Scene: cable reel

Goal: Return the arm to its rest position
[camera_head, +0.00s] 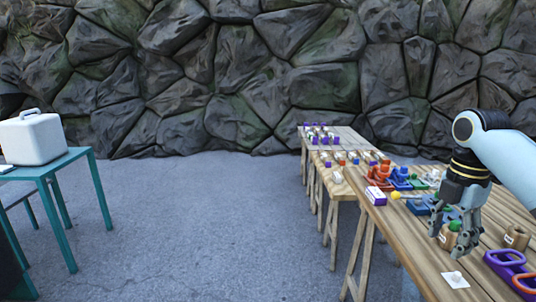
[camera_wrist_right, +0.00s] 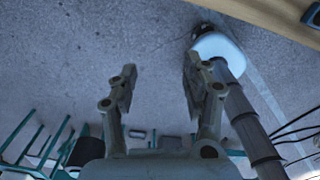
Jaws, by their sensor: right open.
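My right arm comes in from the right in the head view. Its gripper (camera_head: 445,238) points down over the front part of the wooden table, above or in front of small items there. In the right wrist view my right gripper (camera_wrist_right: 160,80) has its two fingers spread apart with nothing between them. Grey floor shows beyond the fingers. My left gripper is in neither view.
The wooden table (camera_head: 420,262) holds a purple and white box (camera_head: 375,196), orange and blue parts, a brown cup-like piece (camera_head: 516,238), purple handled items (camera_head: 508,264) and a white card (camera_head: 455,280). A teal table (camera_head: 62,163) with a white case (camera_head: 34,139) stands left. Open floor lies between.

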